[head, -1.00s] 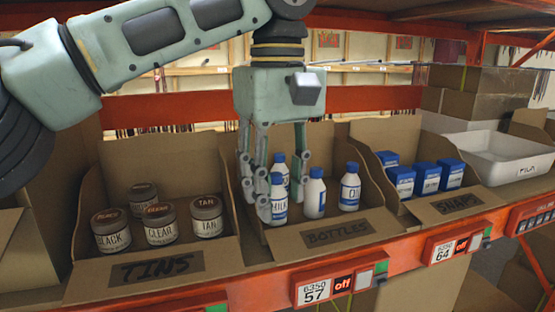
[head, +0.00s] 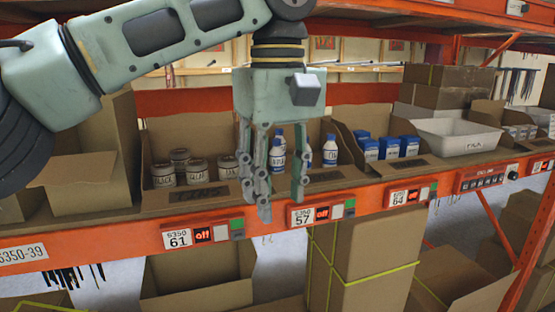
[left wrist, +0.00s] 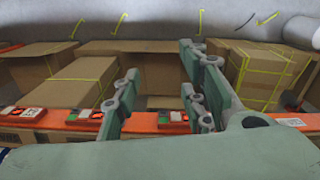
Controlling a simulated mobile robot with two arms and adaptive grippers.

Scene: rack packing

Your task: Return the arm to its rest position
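My left arm (head: 160,35) reaches in from the left across the top of the head view, and its gripper (head: 281,203) hangs down with fingers spread and empty. The fingers overlap the bottles bin and the red shelf edge in the picture. The left wrist view also shows the left gripper (left wrist: 158,72) with a clear gap between its fingers. White bottles with blue caps (head: 330,150) stand in a cardboard bin, partly hidden by the fingers. My right gripper is not in view.
The red shelf edge (head: 110,250) carries number tags. Bins with tins (head: 196,170) and blue boxes (head: 390,147) flank the bottles, with a white tray (head: 430,135) farther right. Large cardboard boxes (head: 360,250) stand below the shelf.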

